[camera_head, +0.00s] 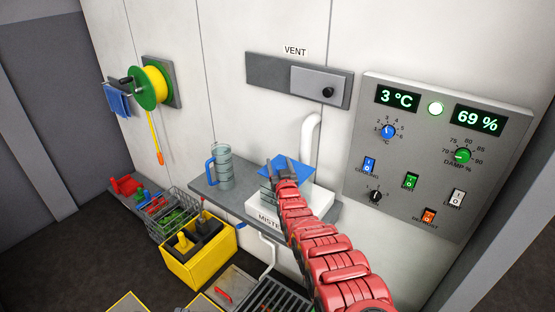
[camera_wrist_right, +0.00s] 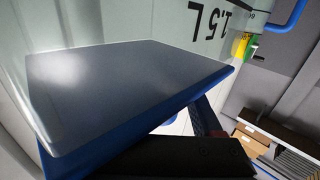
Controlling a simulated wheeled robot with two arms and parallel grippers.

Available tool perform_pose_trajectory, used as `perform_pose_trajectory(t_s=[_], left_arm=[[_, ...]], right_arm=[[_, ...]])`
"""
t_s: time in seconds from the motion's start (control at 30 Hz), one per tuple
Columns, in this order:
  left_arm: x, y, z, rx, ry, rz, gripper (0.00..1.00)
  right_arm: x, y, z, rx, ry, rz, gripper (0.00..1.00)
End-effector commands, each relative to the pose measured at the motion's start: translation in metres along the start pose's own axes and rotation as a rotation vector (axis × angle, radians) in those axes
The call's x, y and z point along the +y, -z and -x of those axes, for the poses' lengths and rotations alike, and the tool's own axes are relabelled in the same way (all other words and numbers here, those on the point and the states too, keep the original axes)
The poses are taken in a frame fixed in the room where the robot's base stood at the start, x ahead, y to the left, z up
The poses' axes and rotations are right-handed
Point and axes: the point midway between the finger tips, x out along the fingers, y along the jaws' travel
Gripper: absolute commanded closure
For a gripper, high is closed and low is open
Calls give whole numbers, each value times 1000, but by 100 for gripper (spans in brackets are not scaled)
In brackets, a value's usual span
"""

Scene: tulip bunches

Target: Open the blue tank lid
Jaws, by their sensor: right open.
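The blue tank lid (camera_head: 294,171) shows on top of the mister unit (camera_head: 262,212) on the wall shelf. It looks tilted, but the arm partly covers it and I cannot tell how far. My right gripper (camera_head: 279,174) is open at the lid, its dark fingers over the blue. In the right wrist view a glossy grey slab with a blue edge (camera_wrist_right: 130,85) fills the left and middle, and it looks like the lid. A dark finger (camera_wrist_right: 175,158) is just below it. Whether it touches is unclear. My left gripper is not in view.
A clear jug with a blue handle (camera_head: 224,168) stands left of the mister on the grey shelf (camera_head: 204,188). A white pipe (camera_head: 310,135) rises behind. The control panel (camera_head: 438,155) is on the right wall. A yellow crate (camera_head: 190,268) and wire basket (camera_head: 166,226) are lower left.

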Motion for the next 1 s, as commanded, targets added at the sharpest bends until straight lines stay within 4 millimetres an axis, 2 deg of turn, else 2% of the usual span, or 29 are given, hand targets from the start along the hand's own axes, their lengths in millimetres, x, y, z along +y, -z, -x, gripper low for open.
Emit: perform_pose_trajectory(t_s=[0.13,0.5,1.0], left_arm=[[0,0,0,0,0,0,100],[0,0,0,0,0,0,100],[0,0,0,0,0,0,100]], right_arm=[[0,0,0,0,0,0,32],[0,0,0,0,0,0,99],[0,0,0,1,0,0,100]])
